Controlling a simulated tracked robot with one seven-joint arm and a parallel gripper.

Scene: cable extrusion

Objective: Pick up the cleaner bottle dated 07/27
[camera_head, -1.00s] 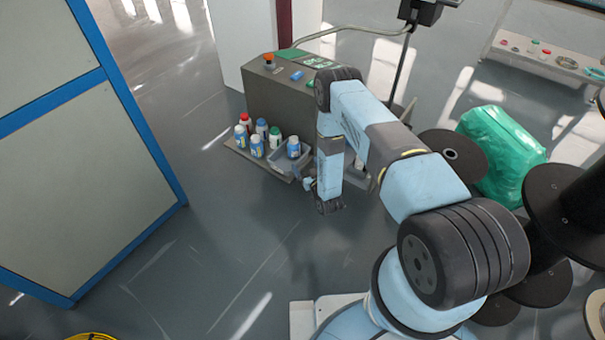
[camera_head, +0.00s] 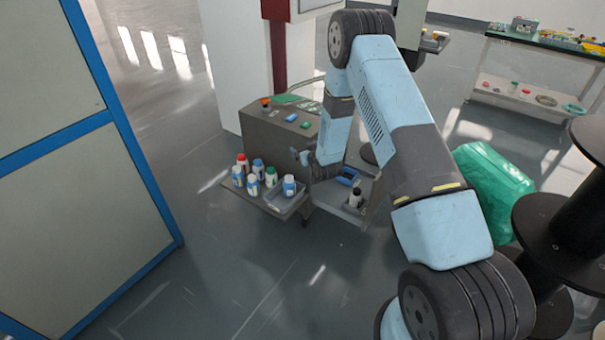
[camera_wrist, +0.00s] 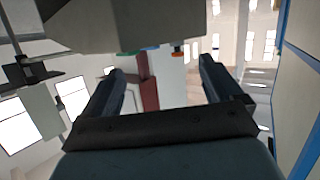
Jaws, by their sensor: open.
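Several small bottles stand on a low side shelf of a grey cart in the head view. One has a red cap (camera_head: 243,160), one a green cap (camera_head: 271,177). Others are blue and white, including a blue bottle (camera_head: 258,168), a white-capped bottle (camera_head: 252,184) and one bottle (camera_head: 289,186) in a grey bin at the shelf's right. No date is readable. My gripper (camera_head: 303,157) is beside the cart, above and right of the bottles, apart from them. In the wrist view, my gripper (camera_wrist: 162,66) is open and empty, with no bottle visible between its fingers.
The grey cart (camera_head: 262,140) has buttons and a blue item on top; the wrist view shows its body inverted (camera_wrist: 125,25). A lower shelf at right holds a dark bottle (camera_head: 355,196). A blue-framed panel (camera_head: 85,170) stands left. Floor in front is clear.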

